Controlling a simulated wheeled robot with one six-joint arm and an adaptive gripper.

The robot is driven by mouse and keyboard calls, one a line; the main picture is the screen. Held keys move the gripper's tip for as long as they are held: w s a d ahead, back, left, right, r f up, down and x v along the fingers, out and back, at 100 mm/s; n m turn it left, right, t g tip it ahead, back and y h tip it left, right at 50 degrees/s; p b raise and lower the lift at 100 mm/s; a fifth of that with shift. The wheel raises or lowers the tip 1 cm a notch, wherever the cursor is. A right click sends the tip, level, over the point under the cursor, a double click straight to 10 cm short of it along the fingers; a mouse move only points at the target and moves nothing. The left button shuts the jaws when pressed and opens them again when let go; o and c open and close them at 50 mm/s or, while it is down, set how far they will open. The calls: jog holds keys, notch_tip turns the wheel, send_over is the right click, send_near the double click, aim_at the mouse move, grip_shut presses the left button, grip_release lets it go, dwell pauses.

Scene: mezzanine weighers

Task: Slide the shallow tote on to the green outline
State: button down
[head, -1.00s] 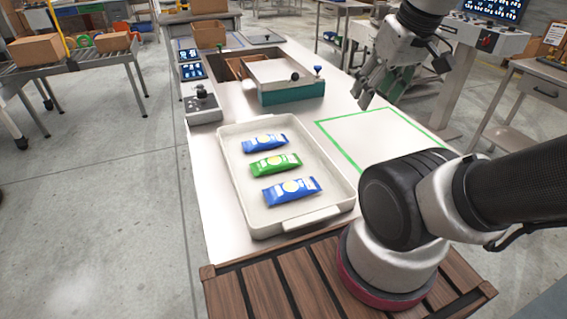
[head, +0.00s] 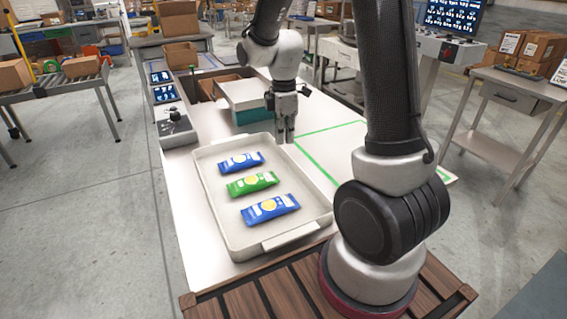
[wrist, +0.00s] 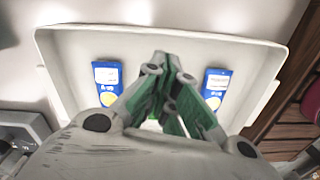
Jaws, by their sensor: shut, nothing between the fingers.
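The shallow tote (head: 290,237) is a cream tray on the pale bench, left of the green outline (head: 316,164) and apart from it. It holds a green packet (head: 252,184) between two blue packets, one farther (head: 240,162) and one nearer (head: 270,209). My gripper (head: 285,139) is shut and empty, pointing down by the tote's far right part. In the wrist view my gripper (wrist: 165,57) shows its fingertips together near one long wall of the tote (wrist: 215,48); I cannot tell whether they touch it. The fingers mostly hide the green packet there. My arm hides part of the outline.
A teal-sided box with a pale lid (head: 243,95) stands just beyond the tote. A joystick console (head: 176,128) is at the bench's left edge. The bench inside the outline looks clear. A wooden slatted deck (head: 262,296) borders the near end.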

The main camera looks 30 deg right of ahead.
jog(key=f, duration=0.3)
jog(key=f+n, duration=0.1)
jog(key=f, duration=0.2)
jog(key=f+n, duration=0.1)
jog(key=f, duration=0.3)
jog(key=shift+w, duration=0.3)
jog(key=d, duration=4)
jog(key=shift+d, duration=0.2)
